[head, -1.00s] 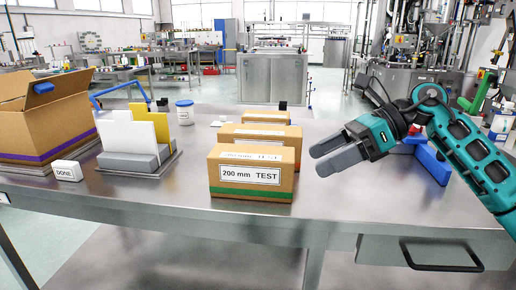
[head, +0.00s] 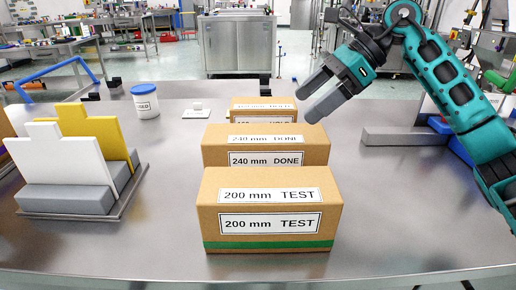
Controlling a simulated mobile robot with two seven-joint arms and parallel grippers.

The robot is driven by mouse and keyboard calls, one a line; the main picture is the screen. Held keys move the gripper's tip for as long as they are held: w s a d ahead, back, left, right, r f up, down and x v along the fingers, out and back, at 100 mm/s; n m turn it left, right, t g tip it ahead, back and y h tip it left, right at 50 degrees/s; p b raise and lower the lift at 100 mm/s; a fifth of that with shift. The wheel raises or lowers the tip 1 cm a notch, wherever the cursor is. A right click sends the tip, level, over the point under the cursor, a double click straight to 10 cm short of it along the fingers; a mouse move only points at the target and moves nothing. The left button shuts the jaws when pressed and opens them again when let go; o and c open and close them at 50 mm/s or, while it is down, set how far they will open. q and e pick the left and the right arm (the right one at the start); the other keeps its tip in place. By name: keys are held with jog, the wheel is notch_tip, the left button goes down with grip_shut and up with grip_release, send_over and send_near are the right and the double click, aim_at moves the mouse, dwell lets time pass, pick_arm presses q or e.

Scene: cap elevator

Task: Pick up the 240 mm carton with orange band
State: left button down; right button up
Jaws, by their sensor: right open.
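A carton labelled 240 mm DONE (head: 265,158) stands in the middle of a row of three cartons on the steel table. Its lower front is hidden by the front carton, so no orange band shows. The front carton, 200 mm TEST (head: 270,222), has a green band. A carton (head: 264,109) labelled HOLD stands at the back, partly hidden. My right gripper (head: 308,98) is open and empty, its fingers pointing down-left near the right side of the back carton, apart from the 240 mm carton. My left gripper is not in view.
At left, a grey holder (head: 68,199) carries white and yellow plates on a metal tray. A white jar (head: 145,102) with a blue lid stands behind it. A grey block (head: 405,137) and blue parts lie at right.

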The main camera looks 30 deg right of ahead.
aim_at(267, 132)
jog(key=x, duration=0.6)
jog(key=shift+s, duration=0.2)
jog(key=x, duration=0.4)
jog(key=shift+w+a, duration=0.15)
jog(key=shift+a, duration=0.5)
jog(key=shift+w+a+f, duration=0.2)
jog(key=shift+a+f, duration=0.05)
jog(key=shift+f, duration=0.05)
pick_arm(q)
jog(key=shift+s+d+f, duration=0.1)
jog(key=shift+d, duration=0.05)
pick_arm(e)
jog(key=shift+c, duration=0.5)
jog(key=c, duration=1.2)
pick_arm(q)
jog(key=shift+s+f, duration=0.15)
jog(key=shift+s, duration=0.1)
pick_arm(e)
jog(key=shift+r, duration=0.15)
jog(key=shift+c, duration=0.4)
jog(key=shift+r, duration=0.1)
